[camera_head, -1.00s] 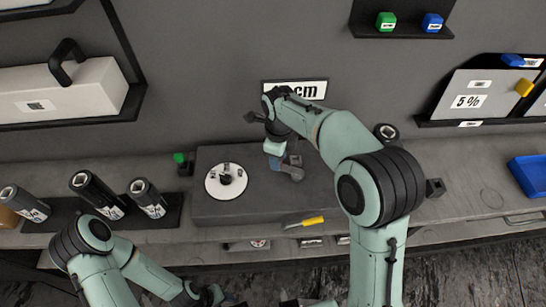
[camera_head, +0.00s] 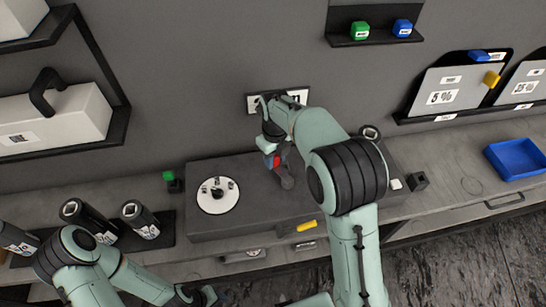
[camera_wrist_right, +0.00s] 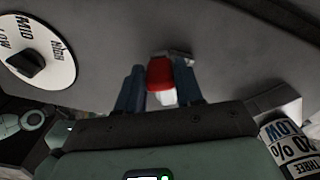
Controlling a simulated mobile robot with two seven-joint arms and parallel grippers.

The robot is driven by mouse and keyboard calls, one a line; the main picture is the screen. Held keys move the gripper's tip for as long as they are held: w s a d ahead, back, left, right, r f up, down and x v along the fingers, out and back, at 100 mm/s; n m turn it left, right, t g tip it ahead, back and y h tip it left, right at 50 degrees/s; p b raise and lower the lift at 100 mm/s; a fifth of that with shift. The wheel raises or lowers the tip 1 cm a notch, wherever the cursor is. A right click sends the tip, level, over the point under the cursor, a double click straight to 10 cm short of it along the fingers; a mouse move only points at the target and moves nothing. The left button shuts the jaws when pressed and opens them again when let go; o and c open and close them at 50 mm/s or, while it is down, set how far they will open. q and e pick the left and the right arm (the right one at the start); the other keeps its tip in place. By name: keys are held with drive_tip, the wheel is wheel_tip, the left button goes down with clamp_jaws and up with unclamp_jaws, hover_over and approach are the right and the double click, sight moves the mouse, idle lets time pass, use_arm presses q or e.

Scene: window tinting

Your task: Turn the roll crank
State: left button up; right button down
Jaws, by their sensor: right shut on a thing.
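The roll crank shows as a red grip (camera_wrist_right: 160,72) with a white part below it in the right wrist view, and as a small red patch (camera_head: 277,161) in the head view. My right gripper (camera_head: 276,165) is over the top of the dark machine box (camera_head: 240,222). Its blue fingers (camera_wrist_right: 160,90) are on both sides of the red grip and shut on it. A grey arm piece (camera_head: 286,181) shows just below the fingers. The rest of the crank is hidden. My left gripper (camera_head: 198,296) is low at the bottom edge, and its jaws are unclear.
A white dial (camera_head: 217,195) with a black knob sits on the box, left of the right gripper. A green-topped item (camera_head: 169,177) stands beside the box. Dark rolls (camera_head: 139,219) stand at left. A blue tray (camera_head: 517,159) lies at right.

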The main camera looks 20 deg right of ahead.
use_arm(q)
drive_tip(key=shift+w, duration=0.1)
use_arm(e)
drive_tip(key=shift+w+d, duration=0.1)
idle(0.3)
drive_tip(key=c, duration=0.8)
unclamp_jaws()
use_arm(q)
drive_tip(key=shift+w+r+p, duration=0.6)
drive_tip(key=shift+w+r, duration=0.15)
drive_tip(key=shift+w, duration=0.1)
use_arm(e)
wheel_tip(320, 180, up, 13)
drive_tip(key=shift+r, duration=0.2)
